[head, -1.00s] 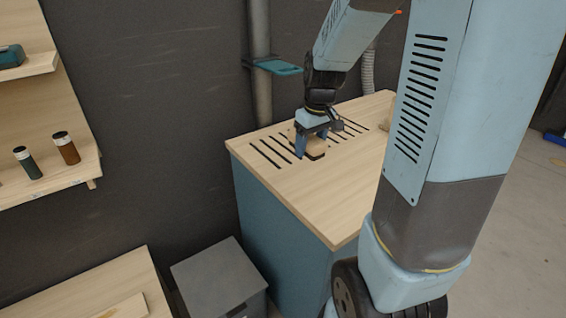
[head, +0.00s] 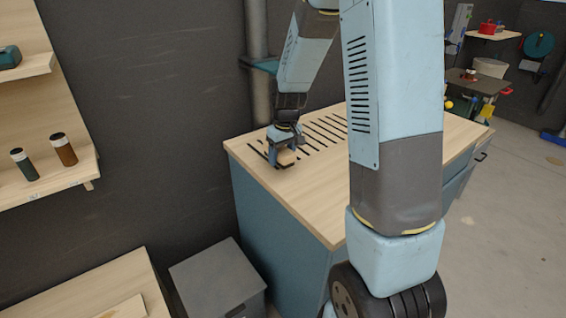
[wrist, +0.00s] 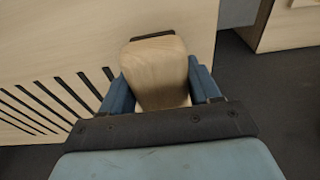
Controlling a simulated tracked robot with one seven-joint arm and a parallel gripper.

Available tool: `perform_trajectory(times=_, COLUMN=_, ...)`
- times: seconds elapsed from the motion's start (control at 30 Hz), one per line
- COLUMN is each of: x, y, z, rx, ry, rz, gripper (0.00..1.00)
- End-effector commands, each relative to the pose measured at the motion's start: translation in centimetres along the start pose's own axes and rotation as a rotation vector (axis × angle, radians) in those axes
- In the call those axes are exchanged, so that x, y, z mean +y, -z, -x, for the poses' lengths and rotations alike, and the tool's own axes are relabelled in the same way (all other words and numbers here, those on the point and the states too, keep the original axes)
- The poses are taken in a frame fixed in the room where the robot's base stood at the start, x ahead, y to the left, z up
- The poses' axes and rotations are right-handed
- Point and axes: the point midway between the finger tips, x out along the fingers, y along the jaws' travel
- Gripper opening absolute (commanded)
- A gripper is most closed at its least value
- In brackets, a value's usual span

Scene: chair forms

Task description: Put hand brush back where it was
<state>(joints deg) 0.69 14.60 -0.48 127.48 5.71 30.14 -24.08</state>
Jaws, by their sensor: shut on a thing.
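The hand brush (wrist: 156,68) is between my gripper's blue fingers in the wrist view, its pale wooden body facing the camera and a dark strip showing at its far end. In the head view the brush (head: 288,157) is a small pale block with a dark lower edge. My gripper (head: 285,158) is shut on it, low over the slotted left end of the wooden bench top (head: 305,190). I cannot tell whether the brush touches the top. My gripper also shows in the wrist view (wrist: 163,90).
Dark slots (head: 325,130) run across the bench top. A grey box (head: 215,280) stands on the floor at its left. A wall shelf (head: 50,180) holds two jars. The bench top's front is clear.

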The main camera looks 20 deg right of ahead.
Motion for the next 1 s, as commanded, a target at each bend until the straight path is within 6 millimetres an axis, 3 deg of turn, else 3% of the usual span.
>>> perform_trajectory(times=0.23, x=0.0, y=-0.4, z=-3.0, rx=-0.002, ry=0.001, rz=-0.001, gripper=0.23)
perform_trajectory(times=0.57, x=0.0, y=-0.4, z=-3.2, rx=-0.001, ry=0.0, rz=-0.001, gripper=0.23)
perform_trajectory(times=0.6, x=0.0, y=-0.4, z=-3.3, rx=-0.001, ry=0.0, rz=-0.001, gripper=0.64)
perform_trajectory(times=0.83, x=0.0, y=-0.4, z=-3.2, rx=-0.001, ry=0.0, rz=-0.001, gripper=0.86)
perform_trajectory(times=1.0, x=0.1, y=-0.4, z=-3.2, rx=-0.001, ry=0.0, rz=-0.001, gripper=0.87)
